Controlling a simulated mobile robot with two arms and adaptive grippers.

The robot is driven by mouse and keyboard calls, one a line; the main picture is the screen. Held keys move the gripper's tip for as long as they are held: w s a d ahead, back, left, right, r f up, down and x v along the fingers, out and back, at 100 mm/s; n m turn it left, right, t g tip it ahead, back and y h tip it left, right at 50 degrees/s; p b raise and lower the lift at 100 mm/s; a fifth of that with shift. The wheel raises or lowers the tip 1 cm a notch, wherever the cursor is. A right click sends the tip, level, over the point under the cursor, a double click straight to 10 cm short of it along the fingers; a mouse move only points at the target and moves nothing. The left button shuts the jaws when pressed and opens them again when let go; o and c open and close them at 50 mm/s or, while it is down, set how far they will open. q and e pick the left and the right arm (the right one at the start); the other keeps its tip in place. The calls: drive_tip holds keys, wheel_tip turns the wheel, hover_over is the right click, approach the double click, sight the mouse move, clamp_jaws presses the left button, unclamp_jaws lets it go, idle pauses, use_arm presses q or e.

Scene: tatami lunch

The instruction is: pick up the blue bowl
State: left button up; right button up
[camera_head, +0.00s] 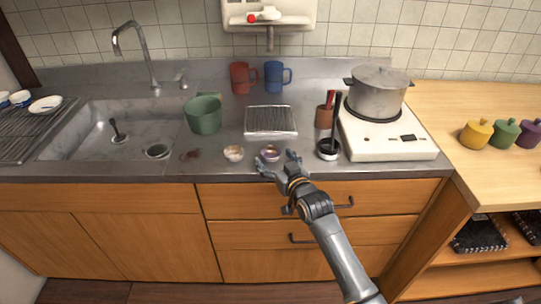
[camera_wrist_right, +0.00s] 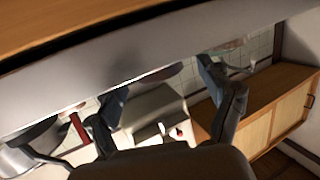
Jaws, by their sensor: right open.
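A small bowl (camera_head: 270,153), purplish-blue with a pale rim, stands near the front edge of the counter. My right gripper (camera_head: 277,162) is open just in front of it, its two fingers spread toward the bowl at the counter edge. I cannot tell whether they touch it. In the right wrist view the open fingers (camera_wrist_right: 155,88) reach up to the grey counter edge, and the bowl is not clear there. Two small blue-and-white bowls (camera_head: 20,98) sit on the drying rack at the far left. My left gripper is not in view.
A cream bowl (camera_head: 233,153) stands to the left, with a green pot (camera_head: 203,115) behind it. A metal tray (camera_head: 270,121) lies behind the bowl. The counter edge (camera_head: 220,178) passes beneath the gripper.

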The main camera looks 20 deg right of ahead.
sight(267, 147)
drive_tip(key=shift+w+a+f, duration=0.1)
drive_tip(key=shift+w+f, duration=0.1)
drive_tip(key=shift+w, duration=0.75)
drive_tip(key=shift+w+f, duration=0.15)
drive_tip(key=shift+w, duration=0.75)
drive_tip(key=c, duration=1.2)
drive_tip(key=shift+c, duration=0.2)
drive_tip(key=shift+r, duration=0.15)
drive_tip(key=shift+r, duration=0.3)
wheel_tip(267, 147, up, 2)
drive_tip(key=shift+r, duration=0.25)
drive_tip(key=s+a+r, duration=0.8)
drive_tip(key=s+r, duration=0.1)
drive_tip(key=s, duration=0.2)
drive_tip(key=shift+s+r, duration=0.3)
drive_tip(key=shift+r, duration=0.05)
